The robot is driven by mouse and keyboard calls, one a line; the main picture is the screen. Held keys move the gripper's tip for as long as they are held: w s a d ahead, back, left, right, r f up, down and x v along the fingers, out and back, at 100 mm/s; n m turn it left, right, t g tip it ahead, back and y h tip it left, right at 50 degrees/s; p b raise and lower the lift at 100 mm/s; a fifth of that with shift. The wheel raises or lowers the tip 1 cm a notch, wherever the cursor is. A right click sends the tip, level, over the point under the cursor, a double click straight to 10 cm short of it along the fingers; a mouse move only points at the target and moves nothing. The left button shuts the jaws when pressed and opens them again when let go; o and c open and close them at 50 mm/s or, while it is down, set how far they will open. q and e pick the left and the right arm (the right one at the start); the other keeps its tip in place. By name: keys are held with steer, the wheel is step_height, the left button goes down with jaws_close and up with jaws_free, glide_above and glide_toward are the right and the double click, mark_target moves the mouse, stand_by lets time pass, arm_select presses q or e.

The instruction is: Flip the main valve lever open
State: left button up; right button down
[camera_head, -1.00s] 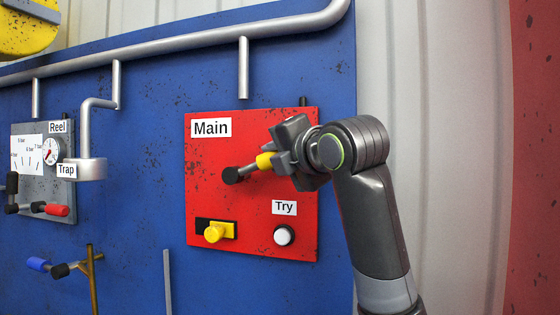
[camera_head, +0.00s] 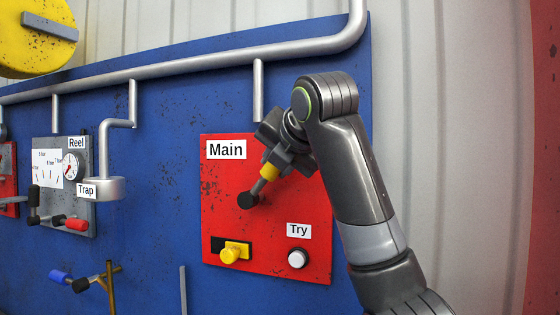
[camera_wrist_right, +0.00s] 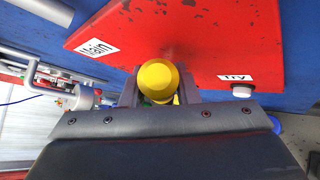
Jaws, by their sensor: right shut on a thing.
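The main valve lever (camera_head: 268,173) is a grey rod with a yellow grip on a black pivot (camera_head: 248,200), mounted on the red panel (camera_head: 220,180) labelled "Main". It is tilted up and to the right from its pivot. My right gripper (camera_head: 274,158) is shut on the lever's yellow grip. In the right wrist view the yellow end (camera_wrist_right: 157,80) sits between the two fingers, and the rest of the lever is hidden behind it. My left gripper is not in view.
A yellow knob (camera_head: 231,254) in a black slot and a white "Try" button (camera_head: 297,259) are low on the red panel. A grey pipe (camera_head: 190,66) runs above. A grey gauge panel (camera_head: 65,180) labelled "Reel" and a "Trap" fitting (camera_head: 103,188) are to the left.

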steer(key=c, duration=1.1)
jaws_free()
steer(key=shift+s+d+r+b, duration=0.2)
steer(key=shift+s+b, duration=0.25)
steer(key=b+v, duration=1.1)
steer(key=v, duration=0.5)
steer(key=shift+s, duration=0.15)
